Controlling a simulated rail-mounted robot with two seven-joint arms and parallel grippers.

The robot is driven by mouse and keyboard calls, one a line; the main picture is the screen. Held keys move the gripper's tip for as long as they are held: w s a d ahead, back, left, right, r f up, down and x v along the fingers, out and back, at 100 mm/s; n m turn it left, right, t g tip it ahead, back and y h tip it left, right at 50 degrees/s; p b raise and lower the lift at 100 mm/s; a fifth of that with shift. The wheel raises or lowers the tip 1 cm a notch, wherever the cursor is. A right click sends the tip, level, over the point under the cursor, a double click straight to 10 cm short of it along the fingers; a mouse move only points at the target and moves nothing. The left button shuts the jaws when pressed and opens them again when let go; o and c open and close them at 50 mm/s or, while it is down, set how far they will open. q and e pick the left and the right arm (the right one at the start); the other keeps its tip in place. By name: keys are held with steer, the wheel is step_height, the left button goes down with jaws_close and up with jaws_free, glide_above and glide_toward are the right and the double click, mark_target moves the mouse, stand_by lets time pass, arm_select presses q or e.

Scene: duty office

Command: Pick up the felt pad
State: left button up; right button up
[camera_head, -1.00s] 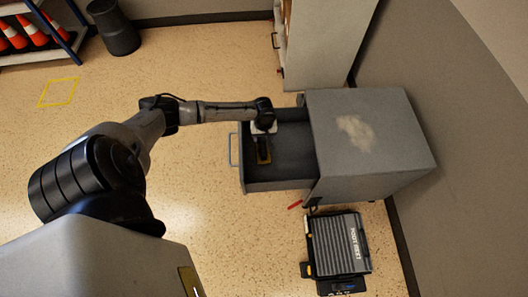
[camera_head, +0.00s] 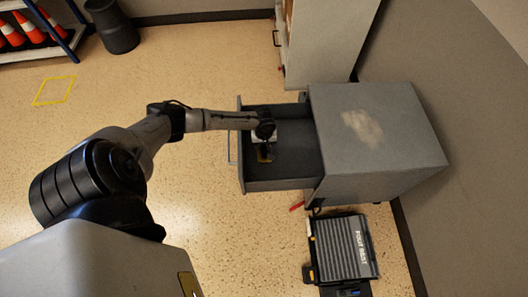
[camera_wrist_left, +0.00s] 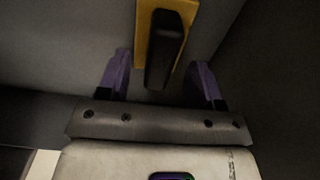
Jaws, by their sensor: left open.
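The felt pad, a flat yellow piece with a raised black block along it, lies in the open grey drawer (camera_head: 290,184). In the head view only part of the pad (camera_head: 264,157) shows beyond my left gripper (camera_head: 264,146). In the left wrist view the pad (camera_wrist_left: 188,14) is at top centre, its black block (camera_wrist_left: 166,48) reaching down between the two purple fingers. My left gripper (camera_wrist_left: 162,66) is open, one finger on each side of the block, with gaps showing. I cannot tell how far above the drawer floor the fingertips are.
The drawer sticks out of a grey cabinet (camera_head: 405,135) at the right, with its walls around my gripper. A black and grey case (camera_head: 343,248) stands on the floor below it. A taller cabinet (camera_head: 325,45) is behind. The floor at left is mostly clear.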

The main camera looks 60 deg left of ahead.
arm_select(q)
step_height(320, 180, down, 2)
steer(key=shift+f+b, duration=0.2)
steer(key=shift+b, duration=0.3)
arm_select(e)
steer(key=shift+d+f, duration=0.1)
steer(key=shift+f, duration=0.75)
arm_select(q)
steer(key=shift+c, duration=0.8)
steer(key=c, duration=0.9)
steer(key=shift+o, duration=0.2)
steer(key=shift+r, duration=0.1)
arm_select(e)
steer(key=shift+r, duration=0.1)
